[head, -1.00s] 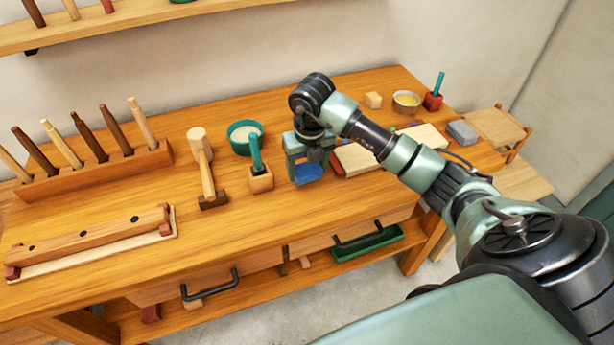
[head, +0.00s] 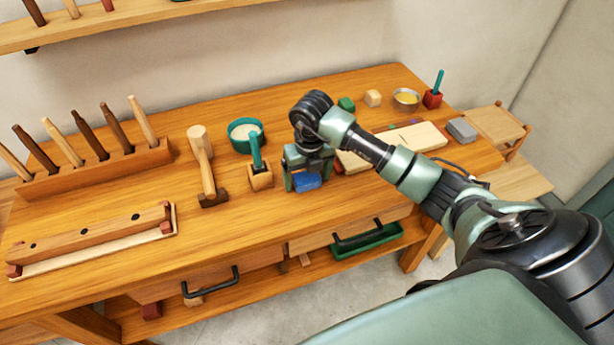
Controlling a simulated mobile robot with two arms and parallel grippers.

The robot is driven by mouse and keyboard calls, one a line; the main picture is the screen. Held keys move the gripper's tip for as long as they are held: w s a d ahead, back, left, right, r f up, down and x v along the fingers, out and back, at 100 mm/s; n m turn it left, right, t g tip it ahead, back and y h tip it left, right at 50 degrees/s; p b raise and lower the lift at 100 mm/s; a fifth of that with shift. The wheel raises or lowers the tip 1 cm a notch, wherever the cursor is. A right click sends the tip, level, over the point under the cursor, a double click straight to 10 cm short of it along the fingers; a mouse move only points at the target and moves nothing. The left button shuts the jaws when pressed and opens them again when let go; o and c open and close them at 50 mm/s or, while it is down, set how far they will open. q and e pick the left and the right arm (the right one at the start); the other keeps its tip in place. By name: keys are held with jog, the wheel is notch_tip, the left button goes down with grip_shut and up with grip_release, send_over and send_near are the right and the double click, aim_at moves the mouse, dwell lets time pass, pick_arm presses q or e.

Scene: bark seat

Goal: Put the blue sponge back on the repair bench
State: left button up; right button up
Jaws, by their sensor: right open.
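The blue sponge (head: 306,182) rests on the wooden repair bench (head: 255,225), close to its front edge, right of the small wooden block that holds a green-handled tool. My right gripper (head: 304,184) points down over the sponge, with its fingers apart on either side of it. The gripper is open, and the sponge looks to be lying on the bench top between the fingers. Whether a finger touches the sponge is hard to tell. My left gripper is not in view.
A pale board (head: 420,139) lies right, under my arm. The front middle of the bench is clear.

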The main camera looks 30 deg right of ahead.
aim_at(309, 181)
jog(key=shift+r, duration=0.15)
notch_tip(309, 181, up, 12)
jog(key=s+b, duration=0.1)
jog(key=b, duration=0.1)
jog(key=shift+s+a, duration=0.15)
jog(key=shift+a, duration=0.05)
